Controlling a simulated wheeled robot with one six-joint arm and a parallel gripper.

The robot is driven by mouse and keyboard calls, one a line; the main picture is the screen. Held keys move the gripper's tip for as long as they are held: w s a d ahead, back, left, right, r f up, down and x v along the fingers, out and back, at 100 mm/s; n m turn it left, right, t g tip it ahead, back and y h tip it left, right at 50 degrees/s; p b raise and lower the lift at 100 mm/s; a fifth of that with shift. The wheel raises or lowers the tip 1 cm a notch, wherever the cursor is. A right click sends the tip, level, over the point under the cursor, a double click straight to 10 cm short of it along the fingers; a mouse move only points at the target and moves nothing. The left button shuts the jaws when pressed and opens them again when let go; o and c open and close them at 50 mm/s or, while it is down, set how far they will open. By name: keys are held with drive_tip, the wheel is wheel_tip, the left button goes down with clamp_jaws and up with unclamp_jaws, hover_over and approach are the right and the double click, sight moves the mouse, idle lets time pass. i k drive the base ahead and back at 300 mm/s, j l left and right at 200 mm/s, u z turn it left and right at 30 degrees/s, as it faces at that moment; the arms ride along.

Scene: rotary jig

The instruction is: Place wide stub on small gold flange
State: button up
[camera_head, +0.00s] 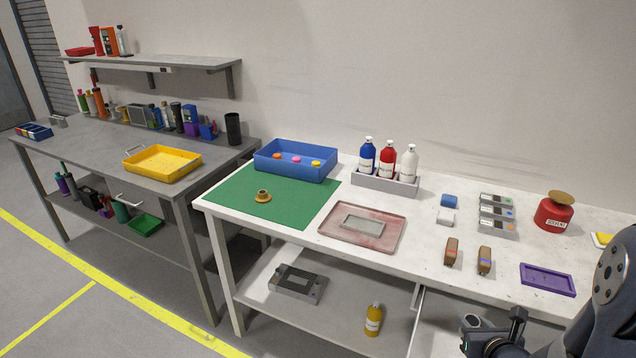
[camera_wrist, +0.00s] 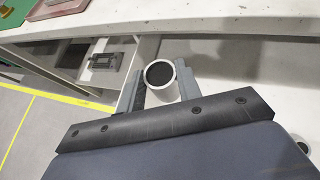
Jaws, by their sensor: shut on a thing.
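The small gold flange (camera_head: 263,196) lies on the green mat (camera_head: 300,213) at the left part of the white table, its short collar pointing up. My gripper (camera_head: 492,338) is low at the bottom right in the head view, in front of the table and far from the flange. It is shut on the wide stub (camera_head: 473,321), a short pale tube with a dark bore. In the wrist view the stub (camera_wrist: 175,95) sits between the two grey fingers, its round open end showing.
A reddish tray (camera_head: 336,238) lies between the mat and the table's right part. A blue bin (camera_head: 270,168) and a bottle rack (camera_head: 370,184) stand behind. Two brown blocks (camera_head: 451,255) and a purple tray (camera_head: 548,286) lie near the front edge, right of the reddish tray.

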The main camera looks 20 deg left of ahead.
sight(261, 192)
drive_tip(key=i+j, duration=0.1)
drive_tip(key=j, duration=2)
